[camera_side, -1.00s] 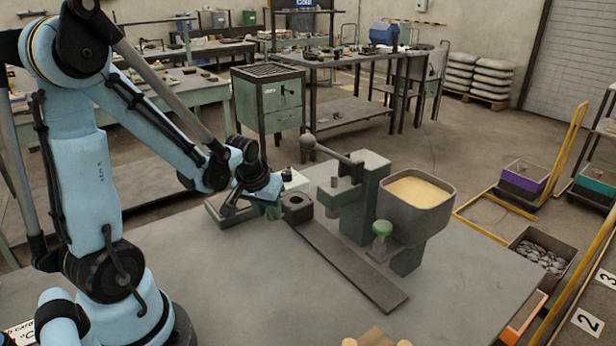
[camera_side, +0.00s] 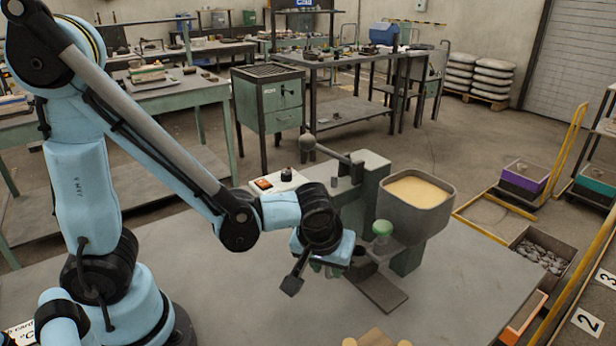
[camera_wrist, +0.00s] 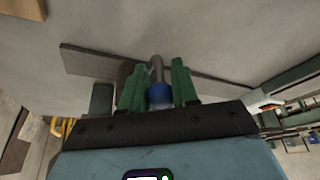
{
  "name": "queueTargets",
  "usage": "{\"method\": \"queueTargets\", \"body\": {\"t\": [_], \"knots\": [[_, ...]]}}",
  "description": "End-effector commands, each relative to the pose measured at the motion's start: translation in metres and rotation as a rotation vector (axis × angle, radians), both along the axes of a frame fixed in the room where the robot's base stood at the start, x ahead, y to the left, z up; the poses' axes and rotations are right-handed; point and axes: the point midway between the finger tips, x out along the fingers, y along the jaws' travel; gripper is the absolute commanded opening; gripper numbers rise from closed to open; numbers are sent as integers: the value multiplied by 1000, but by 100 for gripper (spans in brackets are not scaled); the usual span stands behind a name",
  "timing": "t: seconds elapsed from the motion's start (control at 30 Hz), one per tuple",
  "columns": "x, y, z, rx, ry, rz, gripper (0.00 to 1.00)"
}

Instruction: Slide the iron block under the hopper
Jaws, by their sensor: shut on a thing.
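The iron block (camera_side: 363,269), dark grey, shows in part on the flat rail (camera_side: 385,295), just right of my gripper. My gripper (camera_side: 333,268) hides much of it. In the wrist view, the green fingers of my gripper (camera_wrist: 157,88) are shut around a grey rod with a blue knob (camera_wrist: 159,95), which looks like the block's handle. The hopper (camera_side: 425,221), a grey bin filled with pale sand, stands on a green column right of the gripper. A green knob (camera_side: 382,229) stands at its front left. Whether the block is under the outlet I cannot tell.
A lever with a round grey ball (camera_side: 308,142) reaches left from the press behind the hopper. A white-topped box with an orange patch (camera_side: 278,183) stands behind my arm. Pale rounded pieces lie at the bottom edge.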

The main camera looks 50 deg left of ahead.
Motion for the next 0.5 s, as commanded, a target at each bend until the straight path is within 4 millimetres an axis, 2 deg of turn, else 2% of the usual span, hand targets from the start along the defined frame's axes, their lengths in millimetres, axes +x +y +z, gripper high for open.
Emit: {"method": "queueTargets", "body": {"t": [0.03,0.2,0.5], "knots": [[-1,-12,-1,0,3,-7,0],[-1,-39,-1,-2,5,-3,0],[-1,-58,-1,-3,5,1,0]]}}
